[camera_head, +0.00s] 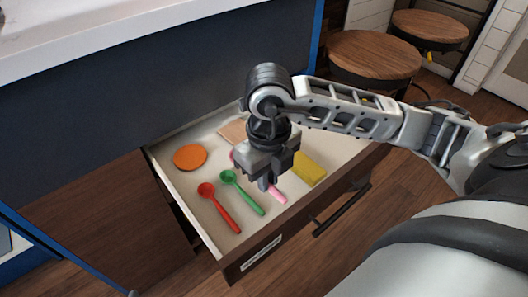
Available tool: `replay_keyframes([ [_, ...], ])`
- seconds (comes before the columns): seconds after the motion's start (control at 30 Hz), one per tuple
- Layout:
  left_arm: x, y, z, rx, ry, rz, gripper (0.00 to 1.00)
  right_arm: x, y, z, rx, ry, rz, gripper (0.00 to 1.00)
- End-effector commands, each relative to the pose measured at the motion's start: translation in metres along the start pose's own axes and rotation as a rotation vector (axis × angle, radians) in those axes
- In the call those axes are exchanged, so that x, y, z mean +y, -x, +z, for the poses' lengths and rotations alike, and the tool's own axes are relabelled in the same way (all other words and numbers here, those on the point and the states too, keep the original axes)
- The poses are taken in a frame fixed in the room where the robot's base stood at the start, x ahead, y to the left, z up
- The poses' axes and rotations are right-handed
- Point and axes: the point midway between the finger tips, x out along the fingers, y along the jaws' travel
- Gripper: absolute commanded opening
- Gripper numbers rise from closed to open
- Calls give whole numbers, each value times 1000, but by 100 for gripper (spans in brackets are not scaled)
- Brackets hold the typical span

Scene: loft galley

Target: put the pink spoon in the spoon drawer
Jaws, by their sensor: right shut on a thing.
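The open drawer (213,228) is pulled out below the counter, with a white inside and a dark wood front. The pink spoon (278,196) is in or just above the drawer, to the right of the green spoon (243,193). Its handle end shows below my right gripper (266,183), and a bit of pink shows at the gripper's left; its middle is hidden. My right gripper is shut on the pink spoon, over the drawer. I cannot tell whether the spoon touches the drawer floor. My left gripper is not in view.
In the drawer lie a red spoon (220,208), an orange disc (190,157), a yellow block (310,169) and a tan flat piece (233,131). The drawer front has a dark handle (342,209) and a white label (261,254). Round wooden stools (375,53) stand at the back right.

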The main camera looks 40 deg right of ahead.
Motion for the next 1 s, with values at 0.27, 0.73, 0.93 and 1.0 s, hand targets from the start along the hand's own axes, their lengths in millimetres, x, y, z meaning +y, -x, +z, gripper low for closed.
replay_keyframes([
  [0.27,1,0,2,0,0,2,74,-28,-23,38,2,-41,-1,0],
  [0.73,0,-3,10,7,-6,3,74,-76,-90,105,1,-33,1,0],
  [0.93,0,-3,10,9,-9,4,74,-81,-100,112,1,-31,0,0],
  [1.0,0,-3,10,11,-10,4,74,-82,-108,113,3,-32,2,0],
])
